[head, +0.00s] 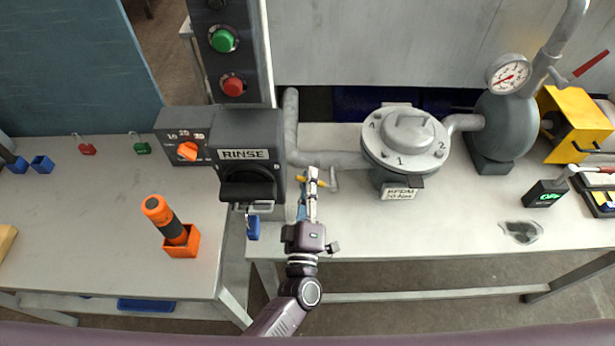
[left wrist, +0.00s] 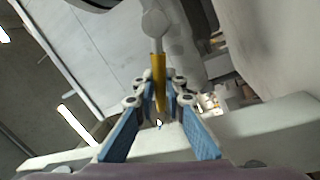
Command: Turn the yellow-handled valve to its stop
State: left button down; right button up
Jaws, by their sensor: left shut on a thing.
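The yellow valve handle (head: 302,180) sits on the grey pipe (head: 330,159) between the RINSE box and the flanged housing. In the head view only parts of it show around the fingers. My left gripper (head: 310,178) reaches up from the bottom and is shut on it. In the left wrist view the yellow handle (left wrist: 158,80) runs between the blue-padded fingers of my left gripper (left wrist: 160,92), with a grey stem beyond it. My right gripper is not in view.
The RINSE box (head: 248,158) with a blue padlock (head: 253,228) stands close left of my gripper. The flanged housing (head: 405,140) stands to the right. An orange-and-black tool (head: 165,220) stands in an orange holder. The front table edge is clear on the right.

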pick_arm(q)
jog(key=shift+d+r+m+h+p, duration=0.15)
jog(key=shift+r+m+p, duration=0.15)
jog(key=shift+m, duration=0.3)
jog(key=shift+d+r+m+h+p, duration=0.15)
jog(key=shift+m+p, duration=0.25)
jog(key=shift+m, duration=0.2)
jog(key=c, duration=2)
grip_release()
jog(key=shift+o, duration=0.2)
jog(key=v, duration=1.2)
jog(key=shift+r, duration=0.2)
jog(key=shift+s, duration=0.15)
